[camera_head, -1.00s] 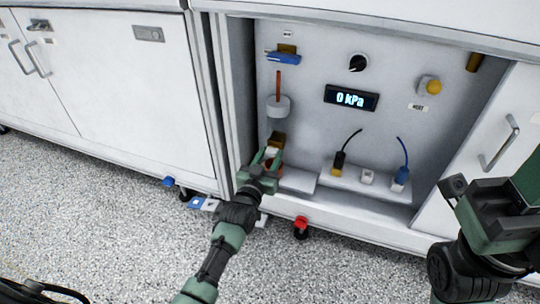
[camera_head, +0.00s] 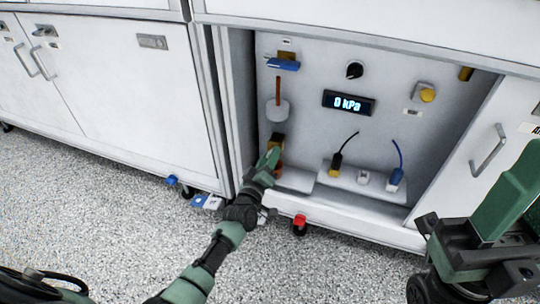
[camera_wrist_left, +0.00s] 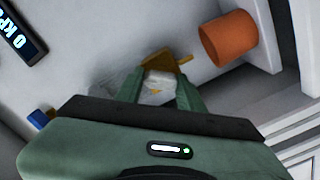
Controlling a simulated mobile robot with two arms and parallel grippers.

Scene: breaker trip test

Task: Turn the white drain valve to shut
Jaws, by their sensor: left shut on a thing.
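The white drain valve shows in the left wrist view as a white handle (camera_wrist_left: 160,86) with a brass body (camera_wrist_left: 168,63) behind it. My left gripper (camera_wrist_left: 160,92) is shut on the white handle, one green finger on each side. In the head view my left gripper (camera_head: 270,160) is at the lower left of the panel recess, just below the brass body (camera_head: 277,140), and hides the white handle. My right gripper (camera_head: 432,226) is at the lower right, away from the valve; its jaws are unclear.
A blue-handled valve (camera_head: 283,65) sits above a pipe with a grey round part (camera_head: 277,108). A display (camera_head: 348,103) reads 0 kPa. A black knob (camera_head: 354,69), yellow button (camera_head: 427,95) and corded plugs (camera_head: 335,168) are further right. An orange-brown cylinder (camera_wrist_left: 229,38) is near the left gripper.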

